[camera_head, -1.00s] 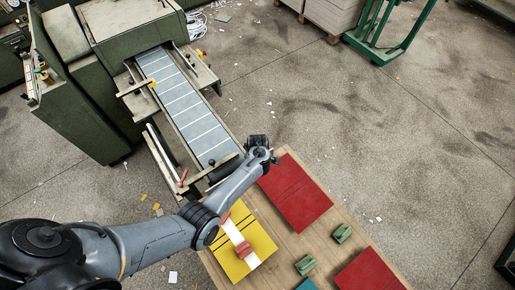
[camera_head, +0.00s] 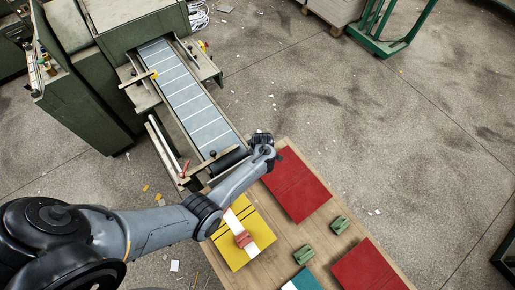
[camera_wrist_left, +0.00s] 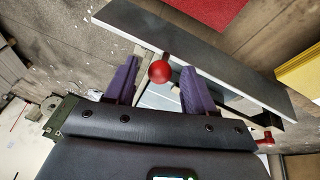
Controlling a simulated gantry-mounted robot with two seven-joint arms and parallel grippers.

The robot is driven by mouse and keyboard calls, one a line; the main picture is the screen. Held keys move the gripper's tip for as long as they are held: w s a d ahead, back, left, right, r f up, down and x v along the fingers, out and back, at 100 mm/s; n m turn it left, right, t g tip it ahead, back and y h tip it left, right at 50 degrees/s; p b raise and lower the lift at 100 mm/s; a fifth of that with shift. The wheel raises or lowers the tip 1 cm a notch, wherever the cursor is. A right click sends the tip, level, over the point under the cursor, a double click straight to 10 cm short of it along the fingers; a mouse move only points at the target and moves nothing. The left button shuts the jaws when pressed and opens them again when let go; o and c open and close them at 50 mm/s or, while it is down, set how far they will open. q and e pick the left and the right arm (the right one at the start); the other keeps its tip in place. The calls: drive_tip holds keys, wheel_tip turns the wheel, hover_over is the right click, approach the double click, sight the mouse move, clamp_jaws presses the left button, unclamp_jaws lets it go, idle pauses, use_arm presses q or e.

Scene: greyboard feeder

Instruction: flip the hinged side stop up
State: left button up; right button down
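The feeder (camera_head: 188,92) has a grey striped bed with pale side rails. I cannot tell for sure which part is the hinged side stop, or whether it lies down or stands. In the left wrist view a red ball knob (camera_wrist_left: 159,71) shows in the gap between the purple fingers of my left gripper (camera_wrist_left: 160,66). The fingers are open; I see no clear contact with the knob. In the head view my left arm reaches to the feeder's near end, and its fingers are hidden. My right gripper is in neither view.
A long dark plate with a pale edge (camera_wrist_left: 215,68) lies just beyond the fingertips. A wooden table (camera_head: 290,236) adjoins the feeder's near end. It bears red boards (camera_head: 297,185), a yellow board (camera_head: 232,257) and green blocks (camera_head: 340,225). The floor at right is mostly clear.

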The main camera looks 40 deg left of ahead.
use_arm(q)
drive_tip(key=p+v, duration=0.2)
drive_tip(key=v, duration=0.8)
drive_tip(key=shift+r+p, duration=0.4)
drive_tip(key=shift+s+d+f, duration=0.1)
drive_tip(key=shift+s, duration=0.1)
